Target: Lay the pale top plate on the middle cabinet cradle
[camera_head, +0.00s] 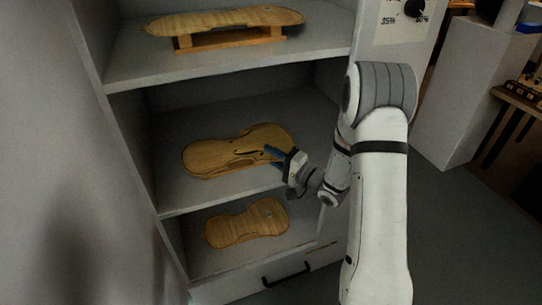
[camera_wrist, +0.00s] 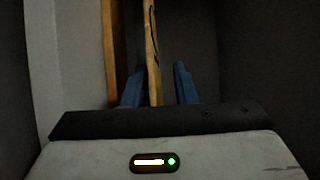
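The pale top plate (camera_head: 228,153), violin-shaped with dark f-holes, lies roughly flat on the middle cabinet shelf. My gripper (camera_head: 271,153) reaches its right end from the right. In the wrist view the plate (camera_wrist: 152,45) stands edge-on between the two blue fingers of my gripper (camera_wrist: 159,84). The fingers are apart. A clear gap shows between the plate and the right finger; the left finger is close to the plate, and I cannot tell if it touches. A wooden strip (camera_wrist: 112,45) beside the plate looks like part of the middle cradle, which the plate mostly hides in the head view.
Another plate (camera_head: 225,20) rests on a wooden cradle (camera_head: 230,39) on the top shelf. A smaller plate (camera_head: 247,222) lies in the bottom compartment. Cabinet side walls and the shelf above bound the middle space. A drawer handle (camera_head: 287,275) is below.

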